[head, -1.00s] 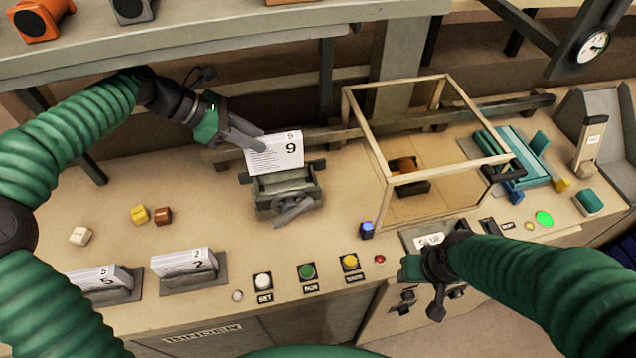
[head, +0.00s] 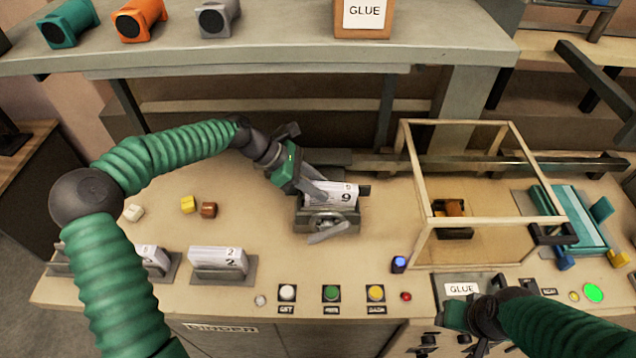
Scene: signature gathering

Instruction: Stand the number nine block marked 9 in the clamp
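The block marked 9 (head: 336,193) is a white block of pages. It sits low in the grey clamp (head: 312,221), between its jaws, with its printed face and top edge showing. My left gripper (head: 318,188) is at the block's left end, its fingers close against it; whether they still grip it is hard to see. The clamp's handle (head: 331,234) lies at its front. My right gripper (head: 470,322) is low at the front, near the glue label, and its fingers are mostly hidden or small.
A block marked 2 (head: 217,259) stands in a holder at the front left, with another block (head: 152,257) beside it. A wooden frame (head: 413,190) stands right of the clamp. Buttons (head: 331,293) line the front edge. Small cubes (head: 188,204) lie at left.

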